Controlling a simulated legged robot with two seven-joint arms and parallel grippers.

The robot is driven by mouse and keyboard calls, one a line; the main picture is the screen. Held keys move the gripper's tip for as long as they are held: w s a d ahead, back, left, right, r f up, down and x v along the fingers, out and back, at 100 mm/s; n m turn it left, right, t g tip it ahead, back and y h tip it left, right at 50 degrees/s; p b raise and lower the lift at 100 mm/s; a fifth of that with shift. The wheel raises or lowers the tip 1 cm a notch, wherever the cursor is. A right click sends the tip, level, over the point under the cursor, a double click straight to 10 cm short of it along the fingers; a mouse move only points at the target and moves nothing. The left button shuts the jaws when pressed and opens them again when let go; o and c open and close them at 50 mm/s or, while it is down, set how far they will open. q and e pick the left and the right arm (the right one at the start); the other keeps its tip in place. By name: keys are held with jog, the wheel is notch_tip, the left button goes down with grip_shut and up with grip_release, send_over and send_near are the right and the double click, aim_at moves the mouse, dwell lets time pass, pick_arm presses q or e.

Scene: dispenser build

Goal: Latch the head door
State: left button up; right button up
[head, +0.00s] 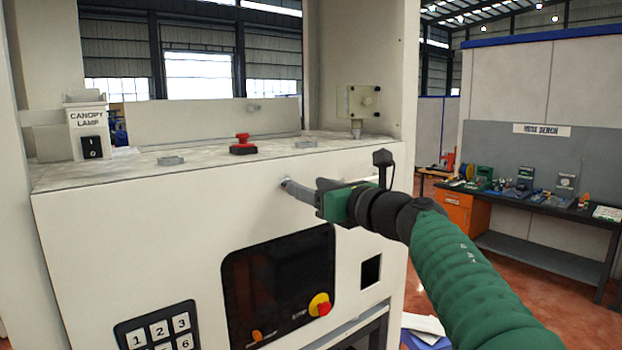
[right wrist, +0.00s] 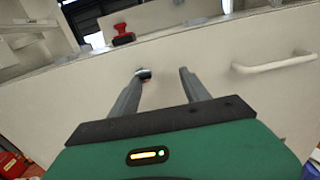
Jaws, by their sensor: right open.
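The head door appears to be the white front panel (head: 130,220) of the dispenser; it looks flush with the cabinet top, but I cannot tell whether it is latched. My right gripper (head: 288,185) is at the upper part of this panel, fingers pointing at it. In the right wrist view the gripper (right wrist: 163,72) is open, with two grey fingers apart. A small round dark-and-metal latch knob (right wrist: 144,74) shows at the left fingertip; I cannot tell whether they touch. A white bar handle (right wrist: 275,64) is right of the fingers. My left gripper is out of view.
Below are a dark screen panel (head: 275,270), with a red-yellow knob (head: 320,304), and a keypad (head: 157,330). A cluttered workbench (head: 545,195) stands at the right, beyond open floor.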

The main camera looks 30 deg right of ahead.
aim_at(283, 182)
jog(key=shift+a+r, duration=0.15)
jog(key=shift+a, duration=0.1)
jog(key=shift+w+a+r, duration=0.1)
jog(key=shift+a+r, duration=0.05)
jog(key=shift+a, duration=0.95)
jog(key=shift+a+r, duration=0.1)
jog(key=shift+a, duration=0.4)
jog(key=c, duration=0.7)
jog(key=shift+d, duration=0.15)
grip_shut()
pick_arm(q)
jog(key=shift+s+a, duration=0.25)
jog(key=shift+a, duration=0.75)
pick_arm(e)
jog(key=shift+d, duration=0.25)
jog(key=shift+a, duration=0.1)
jog(key=shift+c, duration=2)
grip_release()
jog(key=shift+f, duration=0.3)
